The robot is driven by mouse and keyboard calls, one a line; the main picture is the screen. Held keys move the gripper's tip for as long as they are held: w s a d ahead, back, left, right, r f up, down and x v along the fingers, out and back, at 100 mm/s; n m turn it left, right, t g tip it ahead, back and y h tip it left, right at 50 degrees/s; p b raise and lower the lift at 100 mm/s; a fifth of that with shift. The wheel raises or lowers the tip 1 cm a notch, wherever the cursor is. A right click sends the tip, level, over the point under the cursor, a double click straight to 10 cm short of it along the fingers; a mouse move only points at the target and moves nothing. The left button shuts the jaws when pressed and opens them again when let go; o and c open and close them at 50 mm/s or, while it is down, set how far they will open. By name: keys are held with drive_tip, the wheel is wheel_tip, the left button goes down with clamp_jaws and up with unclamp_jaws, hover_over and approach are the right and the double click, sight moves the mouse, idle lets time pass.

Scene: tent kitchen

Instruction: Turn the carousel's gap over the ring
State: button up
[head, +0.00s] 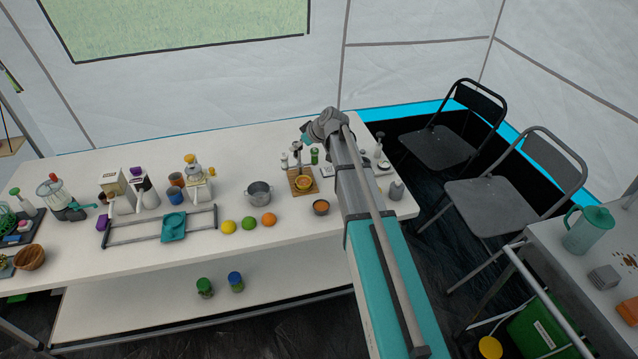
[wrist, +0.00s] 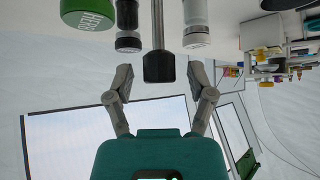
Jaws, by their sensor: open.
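The carousel (head: 298,157) stands on the long white table, with small jars around a thin post. A green-lidded jar (head: 314,156) is at its right side. A yellow ring (head: 302,183) lies on a wooden board (head: 303,192) at its front. In the wrist view, a green jar top (wrist: 88,13), a dark jar (wrist: 128,22) and a grey jar (wrist: 196,24) show. My gripper (wrist: 160,85) is open, its fingers on either side of a black-tipped bar (wrist: 158,66), apart from it. In the head view my wrist hides part of the gripper. I cannot tell where the gap lies.
A metal pot (head: 258,193) and an orange (head: 269,219) stand left of the board. Bottles (head: 379,147) stand beyond my arm.

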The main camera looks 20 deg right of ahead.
drive_tip(key=shift+s, duration=0.1)
drive_tip(key=shift+m+t+h, duration=0.9)
drive_tip(key=shift+m+h, duration=0.6)
drive_tip(key=shift+m, duration=0.7)
drive_tip(key=shift+m+t+h, duration=0.3)
drive_tip(key=shift+m+h, duration=1.3)
drive_tip(key=shift+m, duration=0.5)
drive_tip(key=shift+m+h, duration=0.4)
drive_tip(key=shift+m, duration=0.2)
